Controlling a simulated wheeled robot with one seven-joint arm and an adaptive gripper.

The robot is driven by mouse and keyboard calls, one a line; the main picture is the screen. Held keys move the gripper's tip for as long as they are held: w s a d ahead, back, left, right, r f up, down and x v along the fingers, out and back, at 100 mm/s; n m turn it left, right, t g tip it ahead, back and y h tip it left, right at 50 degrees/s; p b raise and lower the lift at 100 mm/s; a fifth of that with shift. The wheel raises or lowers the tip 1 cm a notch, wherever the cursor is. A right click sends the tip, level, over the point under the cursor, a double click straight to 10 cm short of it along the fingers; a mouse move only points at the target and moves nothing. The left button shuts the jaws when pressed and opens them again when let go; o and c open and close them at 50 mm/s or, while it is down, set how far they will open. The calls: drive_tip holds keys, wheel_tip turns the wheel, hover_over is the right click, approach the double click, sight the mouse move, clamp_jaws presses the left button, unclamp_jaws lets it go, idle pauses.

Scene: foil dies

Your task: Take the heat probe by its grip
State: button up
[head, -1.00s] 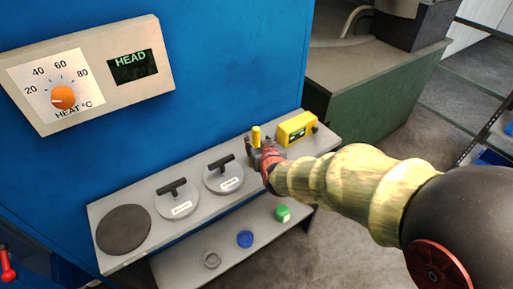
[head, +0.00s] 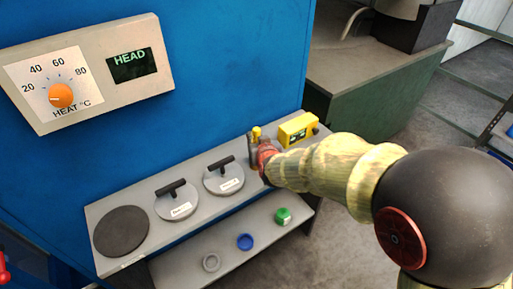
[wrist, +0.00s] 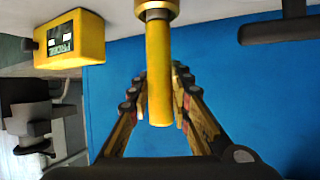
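The heat probe's yellow grip (wrist: 159,75) is an upright cylinder, seen in the wrist view with a brass-coloured collar at one end. Its yellow top also shows in the head view (head: 256,132), at the right part of the grey shelf. My gripper (wrist: 163,88) is open, with one finger on each side of the grip and gaps visible beside it. In the head view my gripper (head: 264,154) is beside the probe and partly hidden by my wrist. A yellow box (head: 298,129) stands to the right; in the wrist view it reads PROBE (wrist: 75,38).
Two grey lids with black handles (head: 176,200) (head: 223,176) and a dark round plate (head: 121,231) lie on the shelf (head: 108,267). Grey, blue and green caps (head: 245,241) sit on a lower step. A heat dial panel (head: 90,70) with a HEAD display is above left.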

clamp_jaws()
